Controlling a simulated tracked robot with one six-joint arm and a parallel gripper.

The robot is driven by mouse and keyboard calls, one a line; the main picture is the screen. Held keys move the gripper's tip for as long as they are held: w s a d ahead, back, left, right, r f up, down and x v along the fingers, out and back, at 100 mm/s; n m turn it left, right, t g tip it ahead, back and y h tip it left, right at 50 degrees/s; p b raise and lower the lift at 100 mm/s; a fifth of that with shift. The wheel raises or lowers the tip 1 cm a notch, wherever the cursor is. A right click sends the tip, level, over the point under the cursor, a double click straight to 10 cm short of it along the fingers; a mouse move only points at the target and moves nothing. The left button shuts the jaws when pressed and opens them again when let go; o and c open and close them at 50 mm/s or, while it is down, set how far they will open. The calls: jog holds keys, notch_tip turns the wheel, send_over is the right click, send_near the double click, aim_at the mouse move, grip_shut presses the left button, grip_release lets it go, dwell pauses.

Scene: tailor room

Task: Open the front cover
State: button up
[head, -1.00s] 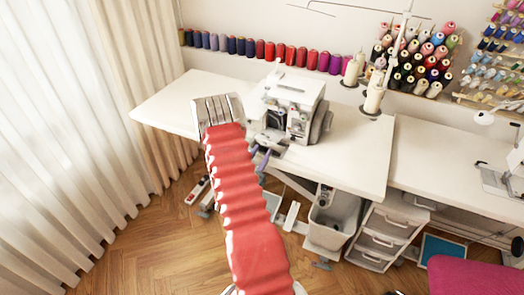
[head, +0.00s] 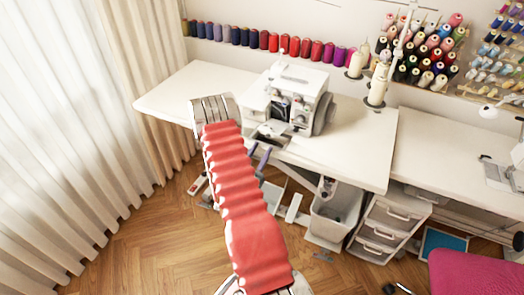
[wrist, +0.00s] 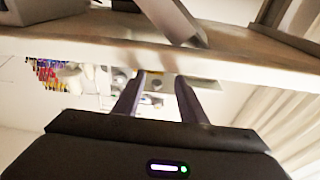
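A white sewing machine (head: 299,85) with a dark opening in its front stands on the white table, near the front edge. A pale panel (head: 270,132) juts out low at its front; I cannot tell whether this is the front cover. My gripper (head: 260,156) is just in front of the table edge, below and in front of the machine, partly hidden by my red arm. In the wrist view its two fingers (wrist: 158,95) are apart with nothing held between them. That view seems upside down, with the blurred machine beyond the fingers.
The table (head: 355,150) has bare white top on both sides of the machine. Thread cones (head: 377,85) stand right of it. A grey bin (head: 337,215) and drawers (head: 385,225) are below. Curtains (head: 60,120) hang left. A pink chair (head: 465,272) is bottom right.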

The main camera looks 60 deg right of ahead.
jog(key=s+a+f, duration=0.1)
jog(key=a+f, duration=0.3)
jog(key=f, duration=0.3)
jog(key=shift+a+f+y, duration=0.2)
jog(key=shift+y, duration=0.2)
dwell(0.3)
dwell(0.4)
jog(key=v, duration=1.3)
jog(key=shift+a, duration=0.4)
jog(key=shift+f, duration=0.1)
